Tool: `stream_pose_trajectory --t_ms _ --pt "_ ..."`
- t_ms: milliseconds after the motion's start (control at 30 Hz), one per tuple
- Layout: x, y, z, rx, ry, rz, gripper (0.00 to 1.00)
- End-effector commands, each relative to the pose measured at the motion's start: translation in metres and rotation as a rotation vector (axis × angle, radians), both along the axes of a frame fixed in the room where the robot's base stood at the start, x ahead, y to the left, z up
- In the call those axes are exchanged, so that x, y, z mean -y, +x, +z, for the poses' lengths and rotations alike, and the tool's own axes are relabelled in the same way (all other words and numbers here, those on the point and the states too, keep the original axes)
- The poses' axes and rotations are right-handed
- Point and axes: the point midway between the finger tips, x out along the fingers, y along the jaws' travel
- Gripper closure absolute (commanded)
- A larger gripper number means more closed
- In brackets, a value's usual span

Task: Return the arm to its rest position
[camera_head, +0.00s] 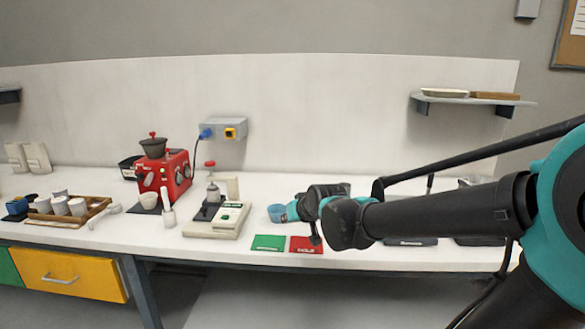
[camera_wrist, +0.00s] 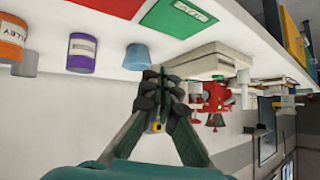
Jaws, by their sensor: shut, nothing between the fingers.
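My gripper (camera_wrist: 160,92) shows in the wrist view with its two dark fingertips together and nothing between them. In the head view my arm reaches in from the right over the bench (camera_head: 150,236), and its end hangs above the worktop near the red card; the fingertips are hard to make out there. A blue cup (camera_head: 277,213) stands just left of the arm's end. The same cup shows in the wrist view (camera_wrist: 137,57), close to the fingertips and apart from them.
A green card (camera_head: 268,243) and a red card (camera_head: 306,245) lie at the front edge. A white scale-like device (camera_head: 217,220), a red machine (camera_head: 163,170) and a wooden tray (camera_head: 58,219) with white cups stand left. A wall shelf (camera_head: 470,100) is at upper right.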

Motion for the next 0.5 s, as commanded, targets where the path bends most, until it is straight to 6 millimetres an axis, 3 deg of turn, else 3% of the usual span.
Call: stream_pose_trajectory --t_ms 33,200,333,500 --pt "0.03 -0.011 -0.022 -0.042 -0.031 -0.039 1.0" --pt "0.112 -0.064 -0.089 -0.204 -0.132 -0.15 1.0" --pt "0.161 -0.112 -0.13 -0.326 -0.188 -0.229 1.0" --pt "0.197 -0.162 -0.164 -0.441 -0.229 -0.299 1.0"
